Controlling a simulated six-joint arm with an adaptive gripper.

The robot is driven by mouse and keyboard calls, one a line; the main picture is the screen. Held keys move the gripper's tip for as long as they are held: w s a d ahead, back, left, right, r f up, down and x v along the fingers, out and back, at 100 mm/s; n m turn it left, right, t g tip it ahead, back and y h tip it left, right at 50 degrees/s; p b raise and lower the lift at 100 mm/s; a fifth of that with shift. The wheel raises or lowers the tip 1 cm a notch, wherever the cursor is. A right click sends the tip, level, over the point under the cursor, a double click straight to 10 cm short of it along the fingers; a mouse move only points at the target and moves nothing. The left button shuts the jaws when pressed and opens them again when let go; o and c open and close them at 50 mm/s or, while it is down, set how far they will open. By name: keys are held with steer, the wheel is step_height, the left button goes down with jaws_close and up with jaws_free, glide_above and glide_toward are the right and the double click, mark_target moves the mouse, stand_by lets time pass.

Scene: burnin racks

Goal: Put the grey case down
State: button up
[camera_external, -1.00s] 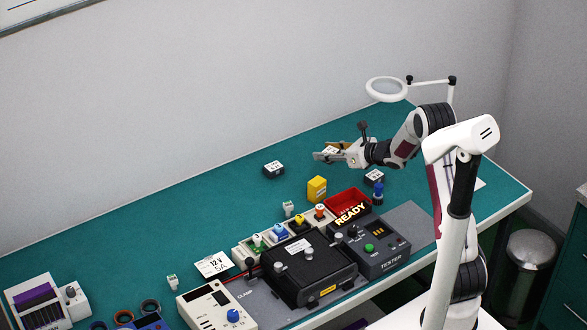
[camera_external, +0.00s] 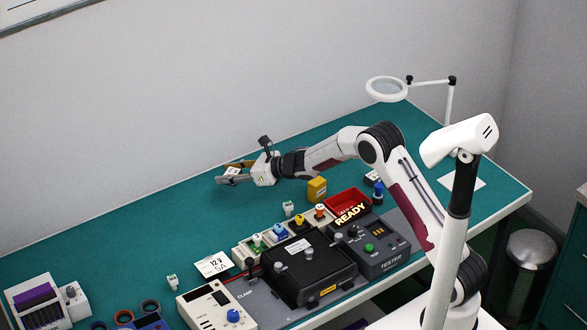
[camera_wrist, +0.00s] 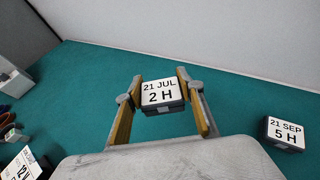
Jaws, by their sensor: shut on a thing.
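My gripper (camera_external: 230,174) is at the back of the bench, left of the yellow block, with its fingers shut on the grey case (camera_external: 232,171). In the wrist view the case (camera_wrist: 162,97) sits between the two finger pads (camera_wrist: 162,105), its white label reading "21 JUL 2 H" facing up and its dark grey side showing below. It looks level. I cannot tell whether its underside touches the green mat (camera_wrist: 90,85).
A second case (camera_wrist: 285,133) labelled "21 SEP 5 H" lies to the right; my gripper hides it outside. A "12 V" card (camera_external: 212,264), the yellow block (camera_external: 317,189), the tester (camera_external: 375,247) and a black case (camera_external: 305,270) stand in front.

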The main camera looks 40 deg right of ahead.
steer(key=n+g+y, duration=0.2)
glide_above(172, 240)
steer(key=shift+r, duration=0.4)
steer(key=shift+f, duration=3.15)
steer(key=shift+f, duration=1.85)
steer(key=shift+f, duration=0.15)
steer(key=o, duration=1.1)
